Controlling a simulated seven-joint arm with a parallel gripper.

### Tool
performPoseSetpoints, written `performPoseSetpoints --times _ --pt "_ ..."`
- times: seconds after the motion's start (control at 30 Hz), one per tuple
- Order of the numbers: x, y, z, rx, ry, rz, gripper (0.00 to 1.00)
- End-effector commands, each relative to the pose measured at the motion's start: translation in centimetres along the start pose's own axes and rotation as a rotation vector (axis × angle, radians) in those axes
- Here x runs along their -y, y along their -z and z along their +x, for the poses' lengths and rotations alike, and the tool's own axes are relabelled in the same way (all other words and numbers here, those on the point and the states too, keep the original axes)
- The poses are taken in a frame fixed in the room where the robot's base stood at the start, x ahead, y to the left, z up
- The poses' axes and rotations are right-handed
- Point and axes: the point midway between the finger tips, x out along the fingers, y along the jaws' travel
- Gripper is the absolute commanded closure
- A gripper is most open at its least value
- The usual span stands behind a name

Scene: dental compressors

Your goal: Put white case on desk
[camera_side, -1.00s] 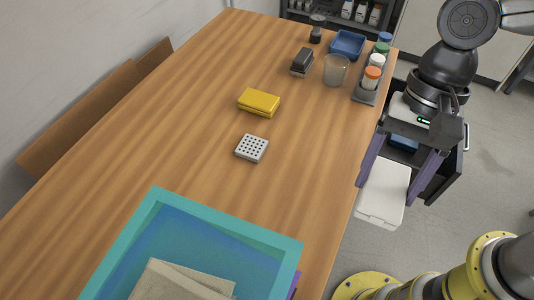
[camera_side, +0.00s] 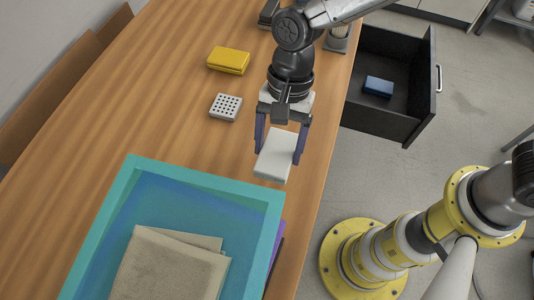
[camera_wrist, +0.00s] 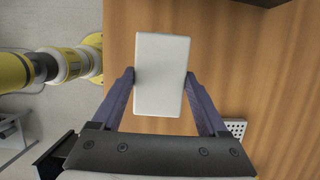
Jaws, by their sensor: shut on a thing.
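The white case (camera_side: 275,156) is a flat white box held between the two purple fingers of my gripper (camera_side: 281,138). In the side view it is over the right part of the wooden desk (camera_side: 165,120), just beyond the teal tray. In the wrist view the white case (camera_wrist: 162,75) fills the space between the fingertips of my gripper (camera_wrist: 160,85), with the desk (camera_wrist: 235,60) behind it. Its exact height above the desk is hard to tell. My gripper is shut on its sides.
A teal tray (camera_side: 122,190) holding beige cloth-like items (camera_side: 170,265) stands at the near end. A white perforated block (camera_side: 226,107) and a yellow case (camera_side: 229,60) lie left of my gripper. An open black drawer (camera_side: 405,120) with a blue box (camera_side: 379,87) is at right.

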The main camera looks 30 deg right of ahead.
Motion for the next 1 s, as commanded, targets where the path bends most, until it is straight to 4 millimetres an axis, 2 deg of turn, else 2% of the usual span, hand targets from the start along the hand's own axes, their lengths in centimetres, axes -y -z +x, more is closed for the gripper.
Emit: performPoseSetpoints --times 0.1,0.37,0.57,0.97,1.0 --pt "1.1 0.3 1.3 0.000 0.000 -0.001 0.82" --pt "2.2 0.6 2.7 -0.001 0.000 -0.001 0.82" --pt "2.1 1.4 5.2 0.000 -0.001 0.000 0.82" --pt "2.1 1.6 5.7 0.000 0.000 0.000 0.82" --pt "2.1 1.6 5.7 0.000 0.001 -0.001 0.18"
